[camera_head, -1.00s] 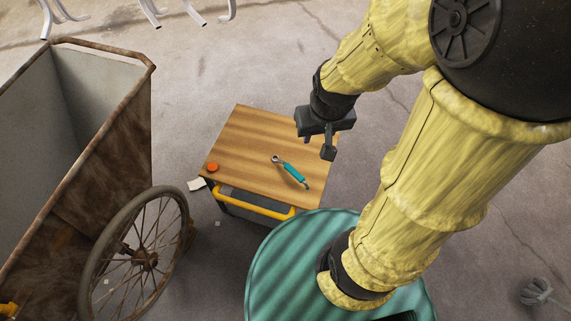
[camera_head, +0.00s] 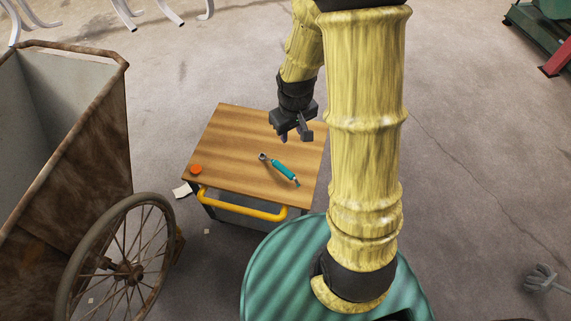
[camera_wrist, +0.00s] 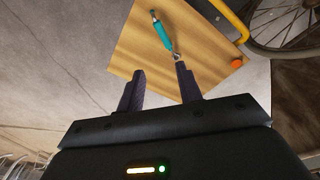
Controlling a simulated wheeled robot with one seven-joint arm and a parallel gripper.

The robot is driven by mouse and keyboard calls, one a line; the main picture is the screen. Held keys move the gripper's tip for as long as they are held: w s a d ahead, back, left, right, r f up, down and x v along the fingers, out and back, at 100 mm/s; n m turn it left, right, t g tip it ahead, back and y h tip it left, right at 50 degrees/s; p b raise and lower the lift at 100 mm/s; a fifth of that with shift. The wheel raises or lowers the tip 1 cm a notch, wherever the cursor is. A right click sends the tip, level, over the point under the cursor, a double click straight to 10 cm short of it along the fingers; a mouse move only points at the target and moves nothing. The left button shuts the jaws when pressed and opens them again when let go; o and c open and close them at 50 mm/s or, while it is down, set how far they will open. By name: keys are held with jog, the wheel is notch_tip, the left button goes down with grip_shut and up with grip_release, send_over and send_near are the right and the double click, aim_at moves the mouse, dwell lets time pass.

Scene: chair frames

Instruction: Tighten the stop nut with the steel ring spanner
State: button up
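A spanner (camera_head: 281,170) with a teal handle and a small steel ring head lies on the wooden top of a small cart (camera_head: 228,125). In the head view its ring end points to the upper left. It also shows in the wrist view (camera_wrist: 161,33), beyond my fingers. My gripper (camera_head: 294,138) hangs above the cart top's back right part, behind the spanner and apart from it. In the wrist view its two fingers (camera_wrist: 159,80) stand wide apart with nothing between them. I see no stop nut that I can make out.
An orange round object (camera_head: 196,169) lies at the cart top's left front corner. A yellow handle (camera_head: 242,205) runs along the cart's front. A rusty bin (camera_head: 95,130) with a spoked wheel (camera_head: 122,270) stands at the left.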

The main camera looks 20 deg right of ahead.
aim_at(286, 170)
jog(key=w+f+n+b, duration=0.1)
jog(key=f+b, duration=0.1)
jog(key=f, duration=0.5)
jog(key=w+f+n+b, duration=0.1)
jog(key=w+f+b, duration=0.1)
jog(key=f, duration=0.5)
jog(key=w+f+n+g+b, duration=0.1)
jog(key=w+f+b, duration=0.1)
jog(key=f, duration=0.5)
jog(key=shift+w+a+f, duration=0.1)
jog(key=shift+w, duration=0.1)
jog(key=shift+f+b, duration=0.1)
jog(key=shift+b, duration=0.2)
notch_tip(286, 170, down, 8)
jog(key=b, duration=0.7)
jog(key=shift+w, duration=0.1)
jog(key=shift+c, duration=0.3)
jog(key=shift+r, duration=0.2)
grip_shut()
jog(key=shift+r+p, duration=2.35)
jog(key=shift+r, duration=0.25)
jog(key=shift+a+p, duration=0.1)
jog(key=shift+p, duration=0.2)
